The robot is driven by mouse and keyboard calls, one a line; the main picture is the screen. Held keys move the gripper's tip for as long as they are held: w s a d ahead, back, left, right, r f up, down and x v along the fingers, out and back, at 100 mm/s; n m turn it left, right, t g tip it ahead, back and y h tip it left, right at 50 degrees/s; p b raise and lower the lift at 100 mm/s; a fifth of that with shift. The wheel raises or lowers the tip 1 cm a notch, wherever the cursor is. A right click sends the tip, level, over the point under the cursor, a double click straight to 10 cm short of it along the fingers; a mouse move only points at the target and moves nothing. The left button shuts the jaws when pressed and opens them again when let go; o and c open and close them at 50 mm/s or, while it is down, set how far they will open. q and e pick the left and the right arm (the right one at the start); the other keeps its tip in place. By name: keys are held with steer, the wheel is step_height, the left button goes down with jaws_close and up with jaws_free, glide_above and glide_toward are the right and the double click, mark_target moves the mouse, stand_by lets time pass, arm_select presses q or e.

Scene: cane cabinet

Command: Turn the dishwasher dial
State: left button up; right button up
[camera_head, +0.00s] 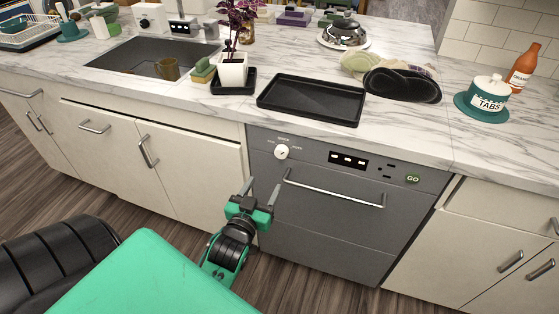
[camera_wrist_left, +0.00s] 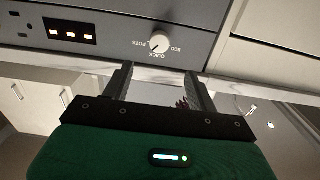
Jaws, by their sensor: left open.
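The dishwasher (camera_head: 320,225) is a dark grey front under the counter, with a silver bar handle. Its dial (camera_head: 281,152) is a round white knob at the left of its control panel, with small labels around it. The dial also shows in the left wrist view (camera_wrist_left: 159,42), above the fingers. My left gripper (camera_head: 262,187) is open and empty, in front of the dishwasher's left side and below the dial in the head view. Its two fingers also show in the left wrist view (camera_wrist_left: 158,78), apart from the dial. My right gripper is not in view.
The handle (camera_head: 335,194) sticks out right of my left gripper. A black tray (camera_head: 312,119) lies on the counter above. White cabinets (camera_head: 190,172) flank the dishwasher.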

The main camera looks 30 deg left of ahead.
mark_target(280, 155)
arm_select(q)
steer(key=x, duration=1.3)
steer(key=shift+w+p, duration=0.1)
steer(key=shift+p, duration=0.3)
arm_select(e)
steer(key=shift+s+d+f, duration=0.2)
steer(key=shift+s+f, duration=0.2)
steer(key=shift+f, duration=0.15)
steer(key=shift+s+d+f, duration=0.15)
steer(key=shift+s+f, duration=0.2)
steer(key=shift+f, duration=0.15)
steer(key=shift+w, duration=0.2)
arm_select(q)
steer(key=c, duration=1)
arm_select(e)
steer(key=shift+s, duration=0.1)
